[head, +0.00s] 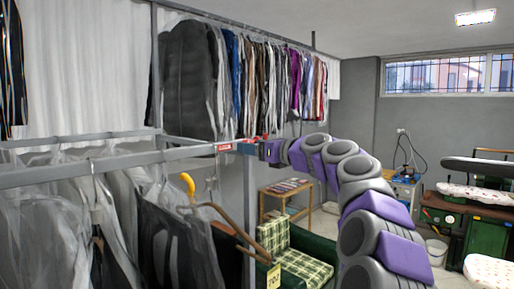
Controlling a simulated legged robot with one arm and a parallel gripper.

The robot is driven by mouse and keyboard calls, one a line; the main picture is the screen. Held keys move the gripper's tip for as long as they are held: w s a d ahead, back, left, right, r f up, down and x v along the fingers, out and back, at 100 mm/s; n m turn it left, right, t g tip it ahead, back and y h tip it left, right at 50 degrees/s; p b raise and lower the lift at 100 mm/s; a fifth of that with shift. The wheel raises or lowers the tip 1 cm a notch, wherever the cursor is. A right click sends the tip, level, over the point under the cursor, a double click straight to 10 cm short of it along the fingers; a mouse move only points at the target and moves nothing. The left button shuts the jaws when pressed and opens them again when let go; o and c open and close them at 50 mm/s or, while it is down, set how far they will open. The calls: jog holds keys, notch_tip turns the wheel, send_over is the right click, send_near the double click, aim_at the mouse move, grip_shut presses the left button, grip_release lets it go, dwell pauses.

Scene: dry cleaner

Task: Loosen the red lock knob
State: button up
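A small red part (223,147) with a pale marking sits at the right end of the grey metal rail (110,163). It may be the red lock knob or a label beside it; it is too small to tell. My gripper (256,150) is at the end of my purple and grey arm, close to the right of the red part, by the rail's end. A thin strip of red also shows just above the gripper's tip. The fingers are small and blend with the dark fitting there, so I cannot see their opening or whether they touch anything.
Bagged clothes (60,225) hang from the near rails at left, with a wooden hanger (225,222) in front. More garments (190,80) hang on a rack behind. A green plaid armchair (295,250) stands below. A pressing machine (470,215) is at right.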

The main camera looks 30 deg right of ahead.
jog(key=shift+s+a+r, duration=0.25)
jog(key=shift+s+a, duration=0.05)
jog(key=shift+a, duration=0.4)
jog(key=shift+c, duration=0.9)
jog(key=shift+a, duration=0.25)
jog(key=shift+c, duration=0.8)
jog(key=shift+d+f, duration=0.1)
jog(key=shift+d, duration=0.4)
jog(key=c, duration=0.6)
jog(key=shift+a, duration=0.15)
jog(key=shift+c, duration=0.4)
